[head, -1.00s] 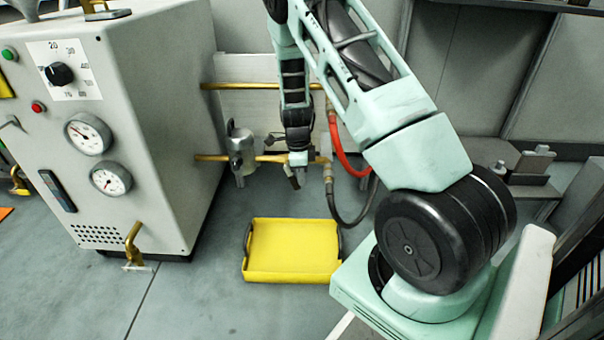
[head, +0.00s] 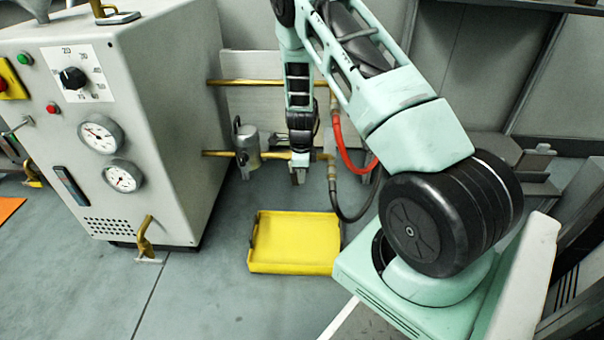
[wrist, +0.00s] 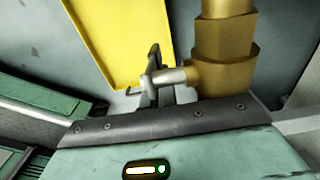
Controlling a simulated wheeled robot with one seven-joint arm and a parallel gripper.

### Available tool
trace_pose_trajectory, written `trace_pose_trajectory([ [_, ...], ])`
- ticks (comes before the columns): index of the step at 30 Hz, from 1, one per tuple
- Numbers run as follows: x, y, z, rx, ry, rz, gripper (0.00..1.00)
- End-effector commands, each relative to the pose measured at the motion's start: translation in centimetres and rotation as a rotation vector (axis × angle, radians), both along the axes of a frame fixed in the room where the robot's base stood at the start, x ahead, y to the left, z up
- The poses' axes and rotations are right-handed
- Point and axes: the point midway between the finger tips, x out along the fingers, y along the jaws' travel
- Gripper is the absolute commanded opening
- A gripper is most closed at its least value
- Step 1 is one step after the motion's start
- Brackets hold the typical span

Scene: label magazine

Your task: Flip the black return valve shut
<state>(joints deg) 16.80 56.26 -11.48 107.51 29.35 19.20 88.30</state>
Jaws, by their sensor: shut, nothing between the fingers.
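In the head view my gripper (head: 298,177) hangs pointing down, shut and empty, in front of the lower brass pipe (head: 222,153). The wrist view shows a large brass fitting (wrist: 222,65) close to my gripper, just right of centre. A short silver stem (wrist: 170,76) sticks out of it to the left. A dark, upright piece (wrist: 154,60) shows by the stem; I cannot tell whether it is the black valve lever, a tray handle or a finger. The lever is not clear in the head view, where my arm covers part of the pipe. I cannot tell whether my fingers touch it.
A yellow tray (head: 292,262) lies on the floor below, also in the wrist view (wrist: 112,30). A grey canister (head: 247,146) is left of my gripper. A red hose (head: 345,145) and black hose (head: 352,217) hang to its right. The grey cabinet (head: 170,110) stands left.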

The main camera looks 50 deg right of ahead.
Motion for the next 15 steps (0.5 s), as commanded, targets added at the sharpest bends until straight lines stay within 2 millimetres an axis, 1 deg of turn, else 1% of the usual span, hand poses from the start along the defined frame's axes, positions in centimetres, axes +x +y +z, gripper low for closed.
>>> trace_pose_trajectory([
  [10, 0.0, 0.0, 0.2, 0.0, 0.0, 0.001, 0.0],
  [13, 0.0, 0.0, 1.0, -0.001, -0.001, 0.0, 0.0],
  [15, 0.1, 0.0, 2.2, -0.002, -0.001, 0.001, 0.0],
])
